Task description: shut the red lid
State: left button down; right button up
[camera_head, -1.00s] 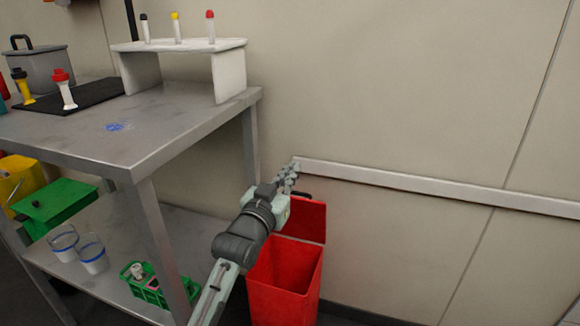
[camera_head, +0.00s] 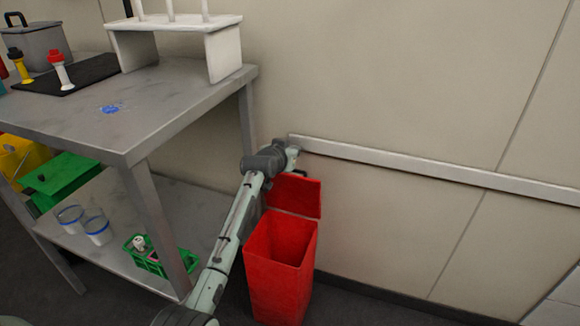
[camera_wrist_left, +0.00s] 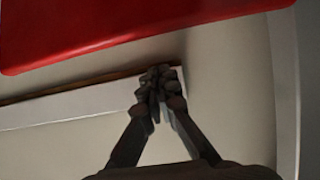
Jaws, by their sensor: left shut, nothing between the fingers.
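The red bin (camera_head: 281,258) stands on the floor against the wall, right of the steel table. Its red lid (camera_head: 295,194) is open, standing up at the back of the bin toward the wall. In the left wrist view the lid's red panel (camera_wrist_left: 130,25) fills the top. My left arm reaches to the lid's upper left in the head view, and its fingers are mostly hidden there behind the wrist. In the left wrist view my left gripper (camera_wrist_left: 158,80) is shut and empty, below the lid's edge and near the wall rail. My right gripper is not in view.
The wall rail (camera_head: 430,172) runs along the wall behind the lid. The steel table (camera_head: 150,110) stands close on the left, holding a white rack (camera_head: 223,52). Its lower shelf holds beakers (camera_head: 97,229) and a green basket (camera_head: 150,258). Floor to the right is clear.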

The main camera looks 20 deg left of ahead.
aim_at(293, 189)
pick_arm(q)
jog(key=shift+s+f, duration=0.95)
jog(key=shift+s, duration=0.05)
jog(key=shift+s+f, duration=0.45)
jog(key=shift+f, duration=0.05)
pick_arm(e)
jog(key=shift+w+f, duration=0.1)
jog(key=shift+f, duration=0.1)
pick_arm(q)
jog(key=shift+s, duration=0.1)
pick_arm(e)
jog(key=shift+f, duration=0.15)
